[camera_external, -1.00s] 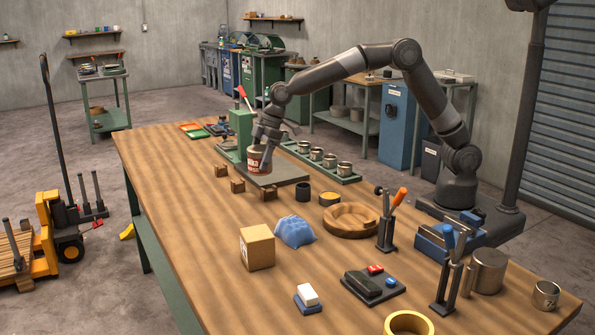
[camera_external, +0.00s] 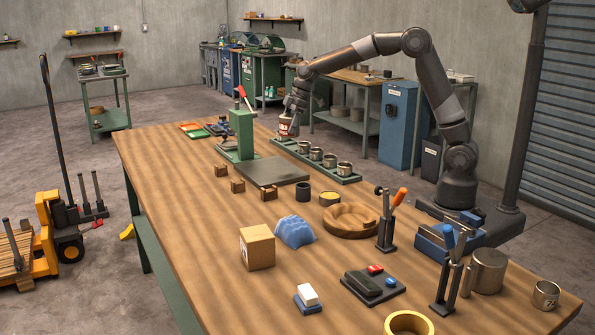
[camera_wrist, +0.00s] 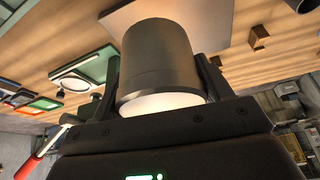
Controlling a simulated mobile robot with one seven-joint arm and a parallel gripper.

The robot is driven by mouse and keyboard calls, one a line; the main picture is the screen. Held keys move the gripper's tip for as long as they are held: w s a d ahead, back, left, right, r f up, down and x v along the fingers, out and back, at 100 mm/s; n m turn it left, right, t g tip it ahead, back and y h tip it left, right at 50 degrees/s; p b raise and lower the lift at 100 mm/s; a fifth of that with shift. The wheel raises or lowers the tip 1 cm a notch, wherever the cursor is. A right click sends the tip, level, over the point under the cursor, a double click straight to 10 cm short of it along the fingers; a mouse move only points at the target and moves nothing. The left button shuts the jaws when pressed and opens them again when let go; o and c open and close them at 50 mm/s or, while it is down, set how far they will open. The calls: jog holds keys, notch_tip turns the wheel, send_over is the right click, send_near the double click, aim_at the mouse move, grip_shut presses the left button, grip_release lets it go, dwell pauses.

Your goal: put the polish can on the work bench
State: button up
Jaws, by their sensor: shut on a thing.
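The polish can (camera_external: 287,126), with a red and white label, hangs below my gripper (camera_external: 289,112) in the external view. My gripper is shut on it. The can is in the air near the far edge of the large wooden-topped bench (camera_external: 200,215), above or behind the far end of the green tray; its exact depth is hard to tell. In the wrist view a dark metal cylinder (camera_wrist: 160,60) sits between the fingers, with no label showing. I cannot tell which of the benches the task means; another wooden-topped bench (camera_external: 350,76) stands behind.
A green tray (camera_external: 283,147) with several metal cans lies near the far edge. A bare grey plate (camera_external: 272,172) and a green press (camera_external: 241,135) stand left of it. A wooden bowl (camera_external: 350,220), a box (camera_external: 257,247) and tool holders fill the nearer part.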

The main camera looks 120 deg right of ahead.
jog(key=shift+s+d, duration=0.3)
jog(key=shift+s, duration=0.25)
jog(key=w+a+f, duration=0.1)
jog(key=w+f, duration=0.1)
jog(key=w, duration=0.1)
jog(key=w+a+f, duration=0.1)
jog(key=w+f, duration=0.1)
jog(key=w, duration=0.2)
jog(key=w+a+f, duration=0.2)
jog(key=w+f, duration=0.1)
jog(key=shift+w, duration=0.2)
jog(key=shift+f, duration=1.95)
jog(key=shift+f, duration=0.1)
jog(key=o, duration=1.2)
jog(key=shift+c, duration=0.2)
